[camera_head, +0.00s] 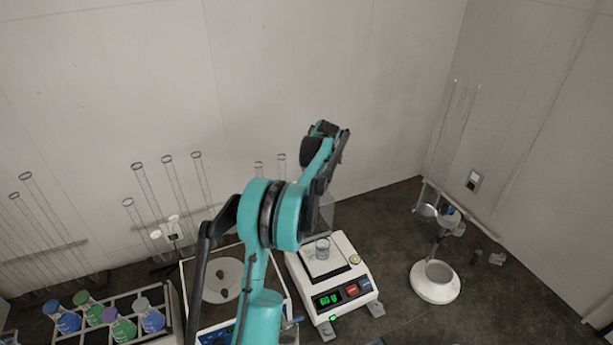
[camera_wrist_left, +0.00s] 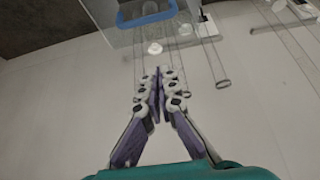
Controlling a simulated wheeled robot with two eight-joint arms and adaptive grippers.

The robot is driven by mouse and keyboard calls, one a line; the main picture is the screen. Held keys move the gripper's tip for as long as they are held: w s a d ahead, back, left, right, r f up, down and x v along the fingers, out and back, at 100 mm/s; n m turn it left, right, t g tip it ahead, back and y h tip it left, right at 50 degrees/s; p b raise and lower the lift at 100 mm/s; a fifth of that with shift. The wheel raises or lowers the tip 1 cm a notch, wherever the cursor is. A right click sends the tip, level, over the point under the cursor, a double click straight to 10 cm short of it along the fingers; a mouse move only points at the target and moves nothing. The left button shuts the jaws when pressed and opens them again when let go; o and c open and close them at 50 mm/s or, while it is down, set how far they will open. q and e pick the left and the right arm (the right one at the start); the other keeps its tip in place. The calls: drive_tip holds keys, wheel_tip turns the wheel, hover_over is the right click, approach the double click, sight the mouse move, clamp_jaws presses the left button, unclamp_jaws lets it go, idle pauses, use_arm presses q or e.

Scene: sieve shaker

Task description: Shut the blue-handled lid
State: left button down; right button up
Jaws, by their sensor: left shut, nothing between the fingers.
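The blue handle (camera_wrist_left: 147,13) of the lid shows at the top of the left wrist view, on the edge of a clear panel (camera_wrist_left: 118,38). My left gripper (camera_wrist_left: 163,72) is shut and empty, with its fingertips pointing towards the handle and apart from it in the picture. In the head view my left arm rises over the bench, and its fingertips cannot be made out. The arm hides part of the shaker tray (camera_head: 190,290) and whatever stands behind it; I cannot make out the blue handle there. My right gripper is not in view.
A white balance (camera_head: 340,291) with a beaker (camera_head: 322,248) stands right of my arm. A rack (camera_head: 100,335) of coloured flasks is at lower left. Glass tubes (camera_head: 145,190) stand along the back wall. A white-based stand (camera_head: 435,282) is at right.

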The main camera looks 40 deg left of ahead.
use_arm(q)
drive_tip(key=x, duration=0.9)
drive_tip(key=shift+w+a+f+p, duration=0.1)
drive_tip(key=shift+a+f+p, duration=0.1)
drive_tip(key=shift+f+p, duration=0.15)
drive_tip(key=d, duration=0.1)
drive_tip(key=s+d, duration=0.1)
drive_tip(key=shift+s+d+f+p, duration=0.15)
drive_tip(key=shift+d+f+p, duration=0.15)
drive_tip(key=shift+d+f, duration=0.1)
drive_tip(key=shift+s+d, duration=0.3)
drive_tip(key=shift+d, duration=0.15)
drive_tip(key=shift+a+f, duration=0.1)
drive_tip(key=shift+f, duration=0.05)
drive_tip(key=shift+w, duration=0.1)
